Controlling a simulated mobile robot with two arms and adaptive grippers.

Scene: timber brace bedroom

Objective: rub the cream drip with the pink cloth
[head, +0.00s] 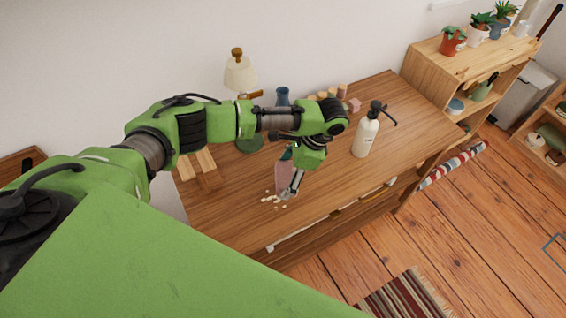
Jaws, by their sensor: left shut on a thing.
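The cream drip (268,198) lies as several small pale spots on the wooden top of the dresser, near its front edge. My left gripper (291,192) points down at the dresser top, right beside the spots, and is shut on the pink cloth (281,178). The cloth is partly hidden behind the gripper. It hangs low at the spots, but I cannot tell whether it touches them. My right gripper is not in view.
A white pump bottle (366,137) stands right of my left gripper. A lamp (240,75), a blue vase (283,96) and small pink blocks (354,104) stand toward the wall. The dresser top (410,120) is clear at the right.

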